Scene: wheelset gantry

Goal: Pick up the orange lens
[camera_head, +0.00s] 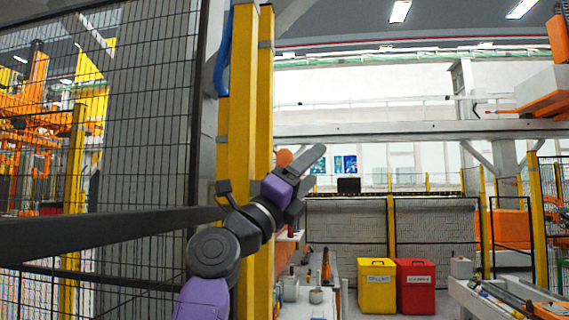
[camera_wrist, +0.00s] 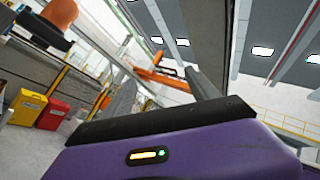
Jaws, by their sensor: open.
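The orange lens (camera_head: 284,157) is a small rounded orange shape in the head view, close to the yellow post and just left of my gripper. In the wrist view an orange dome (camera_wrist: 60,13), which looks like the same lens, sits on a dark and pale base at the upper left, outside the fingers. My gripper (camera_head: 311,167) is raised and points up and right. Its two grey fingers are spread apart in the wrist view (camera_wrist: 160,77), with nothing between them. The lens's lower part is partly hidden by my arm in the head view.
A yellow post (camera_head: 237,150) and a mesh fence (camera_head: 140,130) stand close to my arm. A bench (camera_head: 322,295) with small parts lies below. A yellow bin (camera_head: 376,286) and a red bin (camera_head: 415,287) stand farther back. Open floor lies right of the bench.

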